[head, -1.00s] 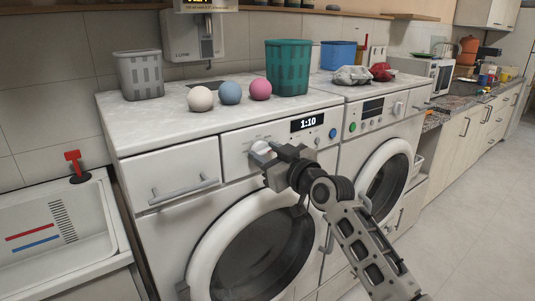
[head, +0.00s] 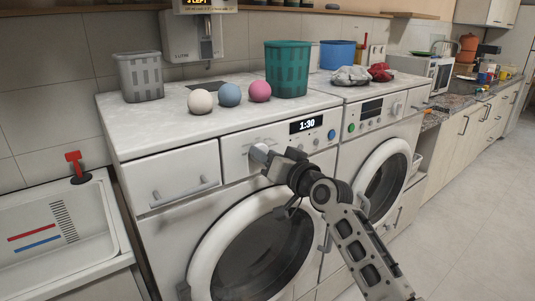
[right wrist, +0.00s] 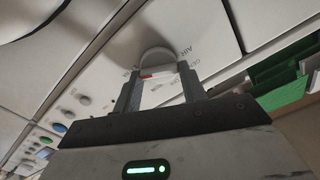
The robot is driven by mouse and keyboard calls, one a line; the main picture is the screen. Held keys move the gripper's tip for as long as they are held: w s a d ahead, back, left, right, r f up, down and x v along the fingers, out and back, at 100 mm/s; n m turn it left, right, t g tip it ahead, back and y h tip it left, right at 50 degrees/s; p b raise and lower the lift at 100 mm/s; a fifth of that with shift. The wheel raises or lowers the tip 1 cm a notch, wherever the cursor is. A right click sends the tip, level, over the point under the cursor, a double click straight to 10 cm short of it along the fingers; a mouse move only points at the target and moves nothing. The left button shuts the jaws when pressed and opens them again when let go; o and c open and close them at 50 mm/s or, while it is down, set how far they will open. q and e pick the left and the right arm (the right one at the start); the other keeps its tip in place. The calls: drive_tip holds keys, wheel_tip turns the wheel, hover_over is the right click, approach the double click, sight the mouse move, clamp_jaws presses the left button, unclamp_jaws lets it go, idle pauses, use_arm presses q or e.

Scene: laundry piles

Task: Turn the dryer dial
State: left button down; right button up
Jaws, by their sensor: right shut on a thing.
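The dial (head: 258,152) is a pale round knob on the front panel of the near white machine (head: 160,163). In the right wrist view the dial (right wrist: 157,58) shows a red mark and sits between my fingers, with printed letters on the panel around it. My right gripper (head: 267,158) is shut on the dial, and its fingers hide part of it in the head view. The fingers (right wrist: 160,88) show on both sides of the knob in the wrist view. The display (head: 308,125) on the same panel reads 1:30. My left gripper is not in view.
Three balls (head: 230,94), a grey basket (head: 140,77) and a teal basket (head: 287,69) stand on the machine top. A second machine (head: 385,135) stands to the right. A sink (head: 55,225) is at the left. Floor at the right is clear.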

drive_tip(key=shift+f+m, duration=0.1)
drive_tip(key=shift+m, duration=0.5)
drive_tip(key=o, duration=1)
drive_tip(key=shift+c, duration=0.2)
drive_tip(key=shift+s, duration=0.1)
drive_tip(key=b+v, duration=0.1)
drive_tip(key=v, duration=1.5)
drive_tip(key=s+d+f+g+h, duration=0.15)
drive_tip(key=s+f, duration=0.25)
drive_tip(key=f, duration=0.5)
drive_tip(key=s+d+f+h, duration=0.1)
drive_tip(key=s+f+h, duration=0.2)
drive_tip(key=f, duration=0.6)
drive_tip(key=s+d+f+n+g+h, duration=0.1)
drive_tip(key=s+d+f+g+h, duration=0.1)
drive_tip(key=s+f, duration=1.1)
drive_tip(key=s+g+h, duration=0.1)
drive_tip(key=s, duration=0.2)
drive_tip(key=shift+s+d+f+n, duration=0.2)
drive_tip(key=shift+d+f+n, duration=0.1)
drive_tip(key=shift+f, duration=0.05)
